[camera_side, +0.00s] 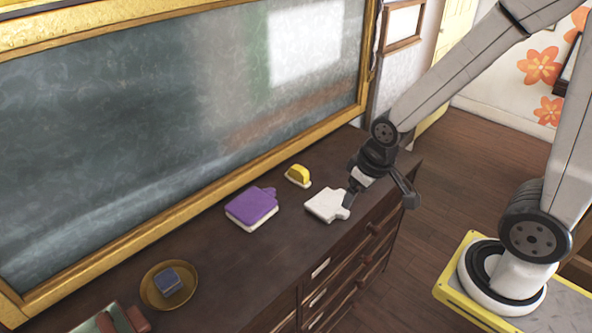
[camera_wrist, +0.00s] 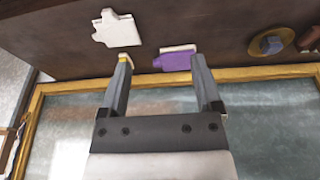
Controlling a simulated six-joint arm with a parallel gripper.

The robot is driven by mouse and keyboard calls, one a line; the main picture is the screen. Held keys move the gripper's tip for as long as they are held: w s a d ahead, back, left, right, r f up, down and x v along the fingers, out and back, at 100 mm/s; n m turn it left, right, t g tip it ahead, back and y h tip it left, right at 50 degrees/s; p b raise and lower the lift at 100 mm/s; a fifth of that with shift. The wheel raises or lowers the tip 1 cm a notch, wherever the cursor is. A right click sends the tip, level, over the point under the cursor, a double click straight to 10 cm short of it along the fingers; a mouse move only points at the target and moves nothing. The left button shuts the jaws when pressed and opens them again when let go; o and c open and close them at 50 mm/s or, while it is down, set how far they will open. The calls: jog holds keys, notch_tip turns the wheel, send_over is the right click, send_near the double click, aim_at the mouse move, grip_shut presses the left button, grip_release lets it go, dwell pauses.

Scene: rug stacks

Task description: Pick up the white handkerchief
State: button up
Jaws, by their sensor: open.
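The white handkerchief (camera_side: 325,205) lies flat and folded on the dark wooden dresser top, near its front edge at the right. It also shows at the upper left in the wrist view (camera_wrist: 117,30). My gripper (camera_side: 381,199) is open at the right end of the dresser, with one finger over or beside the handkerchief's right edge and the other out past the dresser's front edge. In the wrist view my gripper's fingers (camera_wrist: 163,69) are wide apart with nothing held between them. I cannot tell whether a finger touches the cloth.
A purple folded cloth on a white one (camera_side: 252,207) lies left of the handkerchief. A yellow and white block (camera_side: 298,175) sits behind. A brass dish (camera_side: 169,286) with a blue block stands further left. A gold-framed mirror (camera_side: 150,232) rises along the back.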

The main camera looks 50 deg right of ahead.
jog(key=w+d+f+t, duration=0.2)
jog(key=w+d+f, duration=0.3)
jog(key=d, duration=0.1)
jog(key=t, duration=0.9)
send_near(348, 216)
jog(key=shift+w, duration=0.7)
jog(key=shift+x, duration=1.35)
jog(key=shift+w, duration=0.1)
